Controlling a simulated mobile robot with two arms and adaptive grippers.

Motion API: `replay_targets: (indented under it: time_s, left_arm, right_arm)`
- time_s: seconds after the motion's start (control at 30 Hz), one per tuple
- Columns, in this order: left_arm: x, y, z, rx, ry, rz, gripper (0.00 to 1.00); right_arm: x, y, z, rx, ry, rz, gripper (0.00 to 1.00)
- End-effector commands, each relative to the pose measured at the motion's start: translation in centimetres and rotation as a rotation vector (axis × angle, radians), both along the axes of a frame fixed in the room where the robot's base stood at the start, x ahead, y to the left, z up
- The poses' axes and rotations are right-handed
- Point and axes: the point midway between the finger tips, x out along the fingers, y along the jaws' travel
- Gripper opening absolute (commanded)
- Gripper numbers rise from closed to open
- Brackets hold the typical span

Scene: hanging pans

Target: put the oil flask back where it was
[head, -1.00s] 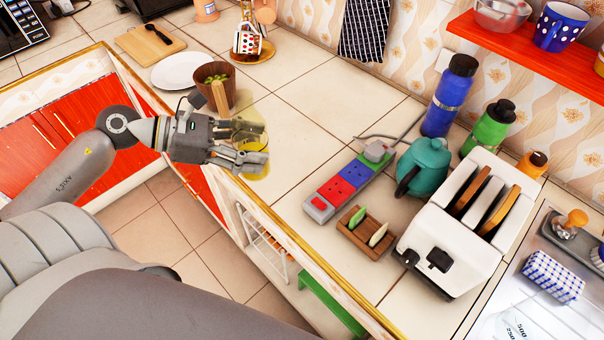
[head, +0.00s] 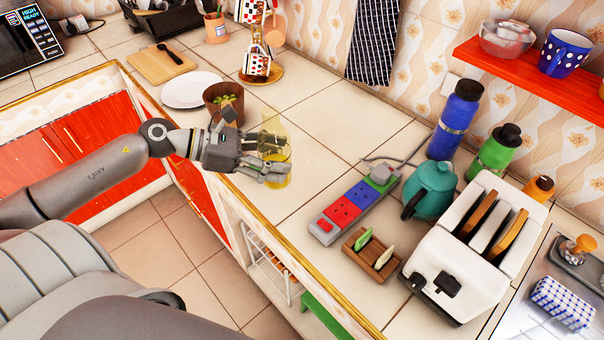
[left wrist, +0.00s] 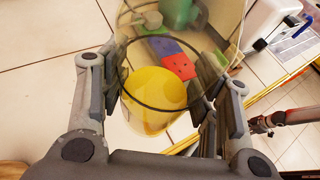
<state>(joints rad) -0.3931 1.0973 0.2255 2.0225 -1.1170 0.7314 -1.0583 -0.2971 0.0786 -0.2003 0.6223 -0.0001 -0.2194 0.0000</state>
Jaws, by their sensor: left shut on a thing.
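The oil flask (head: 282,128) is clear glass with yellow oil low in it. My left gripper (head: 274,158) is shut on the flask, near the counter's front edge. In the left wrist view the flask (left wrist: 152,92) stands between both finger pads, its oil showing bright yellow. I cannot tell whether its base touches the counter. A small grey and red part at the right of the left wrist view looks like my right gripper (left wrist: 262,122); its jaws are too small to read. It does not show in the head view.
Counter between flask and strip is clear.

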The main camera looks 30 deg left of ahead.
Motion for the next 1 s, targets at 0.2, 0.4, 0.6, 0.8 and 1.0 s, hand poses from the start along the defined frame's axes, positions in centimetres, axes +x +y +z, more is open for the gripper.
replay_targets:
  time_s: [0.2, 0.4, 0.6, 0.8, 1.0]
  left_arm:
    - [1.9, -1.0, -1.0, -0.003, -0.004, 0.003, 0.28]
    - [3.7, -2.1, -3.4, -0.005, -0.003, 0.004, 0.28]
    - [5.0, -3.0, -5.5, -0.003, -0.003, 0.003, 0.28]
    - [5.8, -3.6, -6.7, -0.002, -0.002, 0.000, 0.28]
    - [5.7, -3.4, -9.0, -0.002, 0.000, 0.003, 0.28]
  right_arm:
    - [-0.1, -0.2, 0.5, -0.003, 0.001, 0.001, 0.40]
    - [-0.3, -0.3, 1.1, -0.004, 0.004, 0.001, 0.40]
    - [-0.4, -0.3, 1.5, -0.005, 0.006, 0.001, 0.40]
    - [-0.5, -0.3, 1.9, -0.005, 0.007, 0.000, 0.40]
    - [-0.5, -0.3, 3.0, -0.004, 0.007, 0.000, 0.40]
